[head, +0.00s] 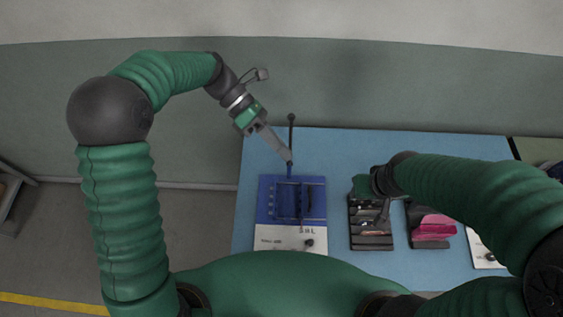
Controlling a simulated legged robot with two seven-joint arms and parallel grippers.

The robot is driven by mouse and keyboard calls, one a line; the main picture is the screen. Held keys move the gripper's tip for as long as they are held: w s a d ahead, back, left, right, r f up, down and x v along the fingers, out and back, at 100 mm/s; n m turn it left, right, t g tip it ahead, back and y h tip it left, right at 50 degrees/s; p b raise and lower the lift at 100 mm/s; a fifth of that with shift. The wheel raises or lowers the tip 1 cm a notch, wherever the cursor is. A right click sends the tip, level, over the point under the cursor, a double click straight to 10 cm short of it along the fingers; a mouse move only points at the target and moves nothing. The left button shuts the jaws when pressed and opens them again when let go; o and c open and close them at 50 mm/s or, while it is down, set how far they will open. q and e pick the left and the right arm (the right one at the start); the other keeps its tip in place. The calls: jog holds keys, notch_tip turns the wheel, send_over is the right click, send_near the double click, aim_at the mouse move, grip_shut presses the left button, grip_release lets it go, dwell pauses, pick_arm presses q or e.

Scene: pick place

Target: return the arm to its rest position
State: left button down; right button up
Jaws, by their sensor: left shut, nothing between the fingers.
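My left arm arches in from the left, and its gripper (287,156) points down and to the right over the back of the blue table (340,148). Its fingers are shut and empty. The fingertips show close to a thin dark rod with a round black tip (291,117), at the back edge of a blue fixture (264,205); I cannot tell if they touch. My right arm comes in from the right, and its gripper (381,213) points down over a black bin (371,242). The right fingers are too small and dark to tell open from shut.
A white labelled plate (280,238) with a dark knob lies at the front of the fixture. A second black bin (431,243) holds a pink item (434,225). Another white plate (482,254) is partly hidden by my right arm.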

pick_arm(q)
jog(key=s, duration=0.4)
jog(key=shift+a+r, duration=0.15)
jog(key=shift+a, duration=0.1)
jog(key=shift+w+d, duration=0.15)
